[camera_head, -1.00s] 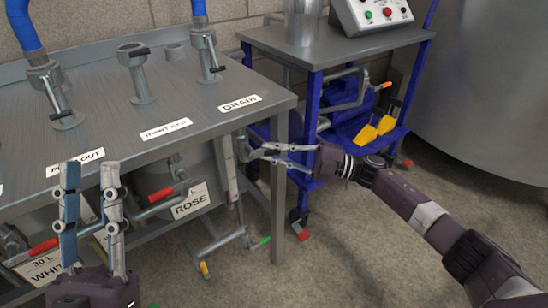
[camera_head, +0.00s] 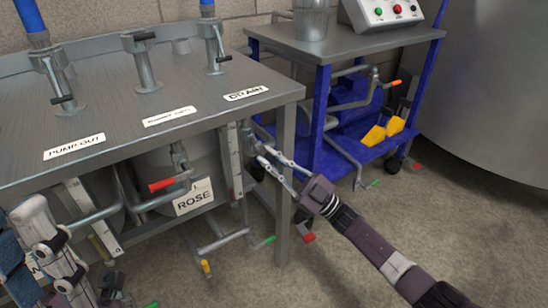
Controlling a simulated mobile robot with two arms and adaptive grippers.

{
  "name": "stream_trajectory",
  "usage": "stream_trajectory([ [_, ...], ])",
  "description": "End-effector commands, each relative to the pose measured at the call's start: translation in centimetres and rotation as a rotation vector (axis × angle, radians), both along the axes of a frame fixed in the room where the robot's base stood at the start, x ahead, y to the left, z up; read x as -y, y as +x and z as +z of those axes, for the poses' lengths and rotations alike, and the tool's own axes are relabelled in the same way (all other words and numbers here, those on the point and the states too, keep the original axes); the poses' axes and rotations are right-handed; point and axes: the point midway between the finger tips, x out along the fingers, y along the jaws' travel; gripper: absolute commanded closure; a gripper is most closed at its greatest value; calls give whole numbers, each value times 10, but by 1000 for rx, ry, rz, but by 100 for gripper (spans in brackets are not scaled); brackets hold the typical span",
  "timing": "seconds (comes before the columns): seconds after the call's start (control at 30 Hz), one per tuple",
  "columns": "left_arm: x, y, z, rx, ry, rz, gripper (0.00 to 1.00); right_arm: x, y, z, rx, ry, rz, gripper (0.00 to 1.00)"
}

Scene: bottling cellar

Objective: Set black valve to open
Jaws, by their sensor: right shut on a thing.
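My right gripper (camera_head: 261,154) reaches in from the right below the tabletop's right end, near the front table leg. Its fingers are shut on a small dark part that looks like the black valve (camera_head: 251,138). The fingers hide much of it, and its handle's direction cannot be made out. My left gripper (camera_head: 27,236) is at the lower left edge, cut off by the frame, and its jaw opening is unclear.
The steel table (camera_head: 115,103) carries pipes with black handles. Under it are a red handle (camera_head: 162,184), a ROSE tag (camera_head: 193,196) and sight gauges. A blue cart (camera_head: 318,105) stands at the right.

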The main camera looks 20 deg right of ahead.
Motion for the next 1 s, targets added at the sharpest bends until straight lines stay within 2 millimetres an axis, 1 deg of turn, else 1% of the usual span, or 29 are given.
stream_trajectory([
  [0.03,0,0,-2,-1,0,0,70,-3,-2,-5,-22,48,1,100],
  [0.3,0,0,-4,-1,0,0,70,-16,-6,-8,-101,265,1,100],
  [0.5,0,0,-3,-2,0,-1,70,-22,-9,-10,-144,383,0,100],
  [0.73,0,0,-2,-2,1,0,70,-27,-10,-9,-172,464,-1,100],
  [1.0,0,0,-2,-3,1,0,70,-29,-11,-9,-182,491,0,100],
])
